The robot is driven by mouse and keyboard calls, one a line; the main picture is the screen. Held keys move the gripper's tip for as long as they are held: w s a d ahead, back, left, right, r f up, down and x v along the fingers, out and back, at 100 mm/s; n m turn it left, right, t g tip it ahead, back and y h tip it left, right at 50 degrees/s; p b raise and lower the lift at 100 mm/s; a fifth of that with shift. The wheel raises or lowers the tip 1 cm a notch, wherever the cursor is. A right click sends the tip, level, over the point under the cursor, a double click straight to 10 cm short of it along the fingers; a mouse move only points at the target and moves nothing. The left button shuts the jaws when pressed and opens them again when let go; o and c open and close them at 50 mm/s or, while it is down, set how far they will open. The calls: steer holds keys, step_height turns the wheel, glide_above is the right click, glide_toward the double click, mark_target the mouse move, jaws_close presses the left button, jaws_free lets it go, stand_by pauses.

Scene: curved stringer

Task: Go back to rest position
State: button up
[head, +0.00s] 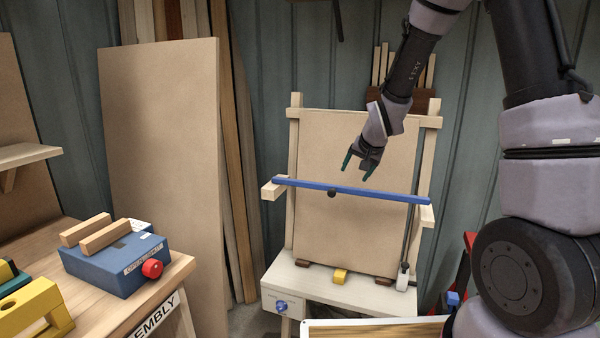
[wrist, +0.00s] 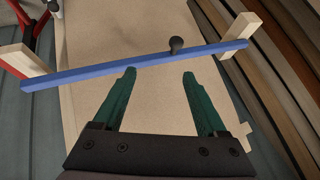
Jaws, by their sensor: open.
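My gripper (head: 357,169) hangs above and in front of a tan upright board (head: 350,235), just above a long blue bar (head: 385,197). Its two green fingers are apart, with nothing between them. In the wrist view my gripper (wrist: 160,75) points at the blue bar (wrist: 110,72), which crosses beyond the fingertips. The bar lies across two wooden arms at its ends, and a dark round knob (wrist: 177,45) sits on it. I cannot tell the exact gap between fingertips and bar.
A white stand (head: 340,288) with a yellow block (head: 340,276) is below the board. A workbench at left holds a blue box (head: 115,262) with a red knob and yellow parts (head: 35,310). Tall panels (head: 160,150) lean against the wall. Air left of my gripper is clear.

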steer(key=w+d+v, duration=0.1)
steer(key=d+v, duration=0.1)
steer(key=v, duration=1.1)
steer(key=s+d+r, duration=0.2)
steer(key=s+r, duration=0.3)
steer(key=s, duration=0.6)
steer(key=s+d+r, duration=0.2)
steer(key=s+r, duration=0.4)
steer(key=s, duration=0.5)
steer(key=shift+s+d+r+n, duration=0.2)
steer(key=shift+r+n, duration=0.05)
steer(key=shift+n, duration=0.05)
